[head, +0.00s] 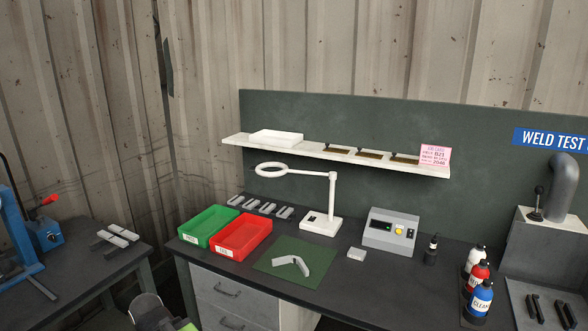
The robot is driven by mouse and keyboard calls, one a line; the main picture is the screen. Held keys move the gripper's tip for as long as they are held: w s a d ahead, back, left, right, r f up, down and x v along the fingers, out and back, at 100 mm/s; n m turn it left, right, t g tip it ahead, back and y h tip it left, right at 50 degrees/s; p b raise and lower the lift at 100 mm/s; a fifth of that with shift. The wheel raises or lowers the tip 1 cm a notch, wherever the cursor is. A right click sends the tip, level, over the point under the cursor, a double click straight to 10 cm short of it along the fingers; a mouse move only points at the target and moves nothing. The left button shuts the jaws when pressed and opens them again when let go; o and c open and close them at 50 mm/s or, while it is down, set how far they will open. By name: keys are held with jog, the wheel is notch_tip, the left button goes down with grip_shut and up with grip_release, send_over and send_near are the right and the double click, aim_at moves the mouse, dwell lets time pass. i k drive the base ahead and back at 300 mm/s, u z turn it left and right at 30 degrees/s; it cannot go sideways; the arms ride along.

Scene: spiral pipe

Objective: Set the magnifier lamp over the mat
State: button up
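The white magnifier lamp (333,200) stands upright on the dark bench behind the green mat (268,262). Its square base (321,223) is near the mat's back right corner. Its arm reaches left from the top of the post, and the ring head (272,170) hangs at the left end, below the shelf. In the picture the ring appears above the small grey parts and behind the mat, not above the mat. A grey bent piece (294,263) lies on the mat.
Green (208,224) and red (240,235) trays stand left of the mat. A grey meter box (391,231) and small pale block (356,254) are to its right. Several bottles (480,298) stand farther right. The shelf (335,152) runs behind the lamp.

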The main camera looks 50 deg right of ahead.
aim_at(332, 175)
jog(key=z, duration=1.1)
jog(key=k, duration=0.85)
jog(key=u, duration=0.1)
jog(key=i, duration=0.85)
jog(key=u, duration=0.45)
jog(key=i, duration=0.75)
jog(key=u, duration=1.1)
